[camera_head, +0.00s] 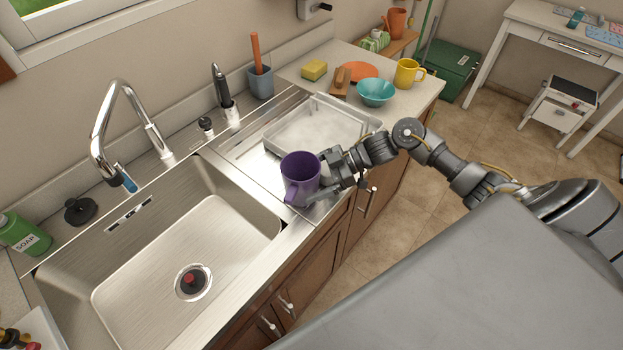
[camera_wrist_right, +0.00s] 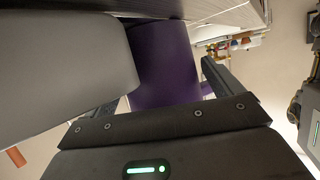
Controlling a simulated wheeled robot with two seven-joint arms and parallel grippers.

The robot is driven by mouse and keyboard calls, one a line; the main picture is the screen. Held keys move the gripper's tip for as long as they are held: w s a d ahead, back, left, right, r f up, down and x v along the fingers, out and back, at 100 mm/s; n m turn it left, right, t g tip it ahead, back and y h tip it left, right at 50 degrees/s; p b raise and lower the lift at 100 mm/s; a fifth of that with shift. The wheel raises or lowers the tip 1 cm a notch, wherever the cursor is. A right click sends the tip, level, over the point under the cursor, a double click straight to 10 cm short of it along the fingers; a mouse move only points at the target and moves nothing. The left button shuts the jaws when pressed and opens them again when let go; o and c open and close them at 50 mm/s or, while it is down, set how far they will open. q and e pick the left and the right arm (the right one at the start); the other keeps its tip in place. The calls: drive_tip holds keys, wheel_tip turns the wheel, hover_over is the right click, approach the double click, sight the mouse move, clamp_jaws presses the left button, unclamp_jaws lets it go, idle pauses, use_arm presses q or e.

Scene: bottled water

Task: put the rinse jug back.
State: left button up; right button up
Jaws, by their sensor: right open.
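The purple jug (camera_head: 301,170) stands upright on the metal strip at the right edge of the sink, its handle facing the front. My right gripper (camera_head: 325,184) is open at the jug's right side, close to the counter's front edge. In the right wrist view the purple jug (camera_wrist_right: 168,65) shows between the two spread fingers, at the far end of the jaws. I cannot tell whether a finger touches it. My left gripper is not in view.
The sink basin (camera_head: 190,260) is left of the jug. A pale tray (camera_head: 318,128) lies behind it. A turquoise bowl (camera_head: 376,92), yellow mug (camera_head: 408,72), brush (camera_head: 341,80) and sponge (camera_head: 314,70) are farther back. The faucet (camera_head: 120,120) rises at the left.

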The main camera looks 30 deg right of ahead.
drive_tip(key=shift+f, duration=0.15)
drive_tip(key=shift+r, duration=0.3)
drive_tip(key=shift+d, duration=0.35)
drive_tip(key=b+v, duration=0.2)
drive_tip(key=v, duration=0.7)
drive_tip(key=shift+s+d+r+b, duration=0.1)
drive_tip(key=shift+d+r+b, duration=0.1)
drive_tip(key=shift+d+b, duration=0.15)
drive_tip(key=shift+v, duration=0.85)
drive_tip(key=shift+a+r, duration=0.1)
drive_tip(key=shift+a, duration=0.05)
